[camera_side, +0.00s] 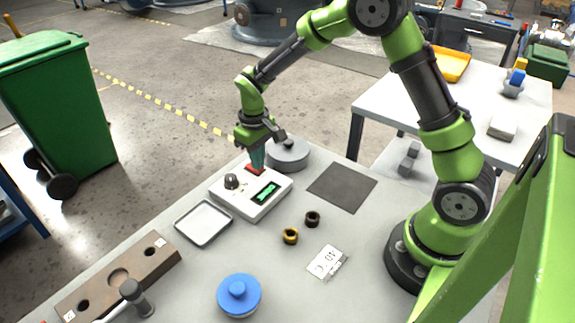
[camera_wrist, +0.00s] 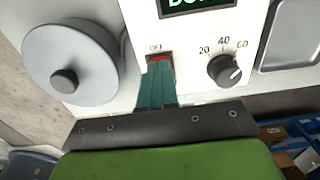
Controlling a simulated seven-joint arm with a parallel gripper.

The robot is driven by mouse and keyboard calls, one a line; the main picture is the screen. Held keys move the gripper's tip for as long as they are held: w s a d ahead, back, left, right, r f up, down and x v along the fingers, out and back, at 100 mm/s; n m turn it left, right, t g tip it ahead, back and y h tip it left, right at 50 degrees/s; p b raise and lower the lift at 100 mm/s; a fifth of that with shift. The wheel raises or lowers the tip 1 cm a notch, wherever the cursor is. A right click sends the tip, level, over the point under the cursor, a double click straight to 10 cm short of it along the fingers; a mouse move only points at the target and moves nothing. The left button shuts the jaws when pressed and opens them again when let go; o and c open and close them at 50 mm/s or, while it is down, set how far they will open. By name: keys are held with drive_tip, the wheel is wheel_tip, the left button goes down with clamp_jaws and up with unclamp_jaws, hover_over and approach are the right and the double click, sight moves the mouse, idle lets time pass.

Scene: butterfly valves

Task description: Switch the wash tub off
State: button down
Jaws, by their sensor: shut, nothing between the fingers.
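The white control box (camera_side: 251,192) stands on the grey bench, with a lit green display (camera_side: 265,194), a dark knob (camera_side: 232,182) and a red switch (camera_side: 254,170). In the wrist view the red switch (camera_wrist: 158,59) shows under the word OFF, partly hidden by my fingers. The knob (camera_wrist: 224,70) is beside a 20-40-60 scale, and the display (camera_wrist: 198,3) is cut off at the top. My gripper (camera_side: 257,163) is shut and empty, its teal fingertips (camera_wrist: 158,68) pointing down at the switch. I cannot tell whether they touch it or which way it is set.
A grey round lidded pot (camera_side: 288,154) stands close behind the box. A white tray (camera_side: 203,223) lies in front. A dark mat (camera_side: 342,187), two rings (camera_side: 290,236), a white card (camera_side: 327,262), a blue lidded pot (camera_side: 239,295) and a brown holed block (camera_side: 118,277) lie around.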

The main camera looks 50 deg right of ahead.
drive_tip(key=shift+f, duration=0.15)
drive_tip(key=shift+r, duration=3.55)
drive_tip(key=shift+s+f, duration=0.1)
drive_tip(key=shift+f, duration=0.15)
drive_tip(key=s+a+r+m+t+y, duration=0.1)
drive_tip(key=s+r+m+t, duration=0.1)
drive_tip(key=s+r, duration=0.5)
drive_tip(key=s+r+m+t+y, duration=0.1)
drive_tip(key=s+r+t, duration=0.4)
drive_tip(key=s, duration=0.8)
wheel_tip(320, 180, up, 2)
drive_tip(key=shift+a+r+m, duration=0.1)
drive_tip(key=shift+a+m, duration=0.3)
drive_tip(key=shift+m, duration=0.1)
